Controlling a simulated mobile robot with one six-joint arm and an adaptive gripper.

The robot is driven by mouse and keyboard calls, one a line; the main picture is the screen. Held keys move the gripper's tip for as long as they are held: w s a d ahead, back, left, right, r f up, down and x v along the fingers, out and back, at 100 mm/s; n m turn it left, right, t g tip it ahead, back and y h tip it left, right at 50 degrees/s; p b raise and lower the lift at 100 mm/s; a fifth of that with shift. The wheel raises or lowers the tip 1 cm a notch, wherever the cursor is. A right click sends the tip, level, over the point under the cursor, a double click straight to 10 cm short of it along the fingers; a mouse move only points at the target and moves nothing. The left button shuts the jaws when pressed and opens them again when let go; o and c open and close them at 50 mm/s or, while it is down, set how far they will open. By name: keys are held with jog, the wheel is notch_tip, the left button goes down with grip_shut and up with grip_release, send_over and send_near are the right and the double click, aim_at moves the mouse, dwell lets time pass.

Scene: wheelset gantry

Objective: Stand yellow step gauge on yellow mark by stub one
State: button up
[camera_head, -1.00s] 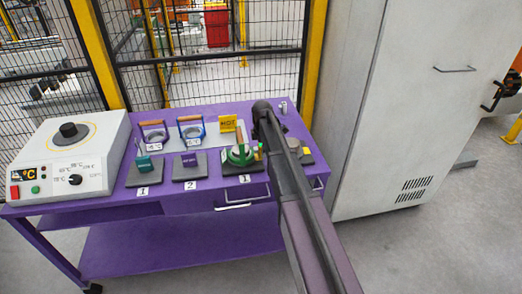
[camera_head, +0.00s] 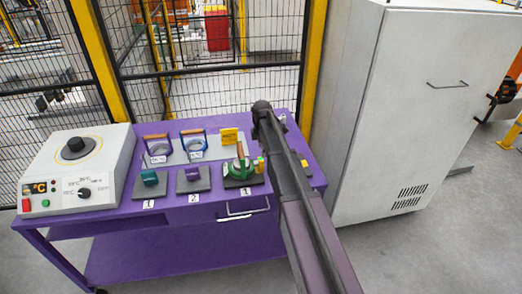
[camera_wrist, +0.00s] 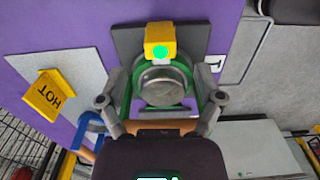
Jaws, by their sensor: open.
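Stub one appears as the teal block (camera_head: 149,178) on a dark pad labelled 1, at the left of the purple table. I cannot make out a yellow mark beside it. A yellow block with a green dot (camera_wrist: 160,42), which may be the step gauge, is above a round grey face in the wrist view. It probably also shows as the small yellow piece (camera_head: 261,163) beside the arm. My gripper (camera_wrist: 160,100) is open, its fingers either side of a green frame (camera_wrist: 127,97) with an orange bar. The arm hides part of the table's right side in the head view.
A yellow HOT sign (camera_head: 230,136) stands behind a green clamp-like piece (camera_head: 238,170). Two handled rings (camera_head: 158,146) (camera_head: 194,143) stand at the back. A purple block (camera_head: 192,175) sits mid-table. A heater box (camera_head: 75,170) is at left, a cabinet (camera_head: 420,120) at right and fencing behind.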

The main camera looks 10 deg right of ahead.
aim_at(262, 159)
jog(key=shift+r+p, duration=1.85)
jog(key=shift+r, duration=0.3)
jog(key=shift+s, duration=0.1)
jog(key=s+m, duration=1.8)
jog(key=s, duration=1.1)
jog(key=shift+a, duration=0.15)
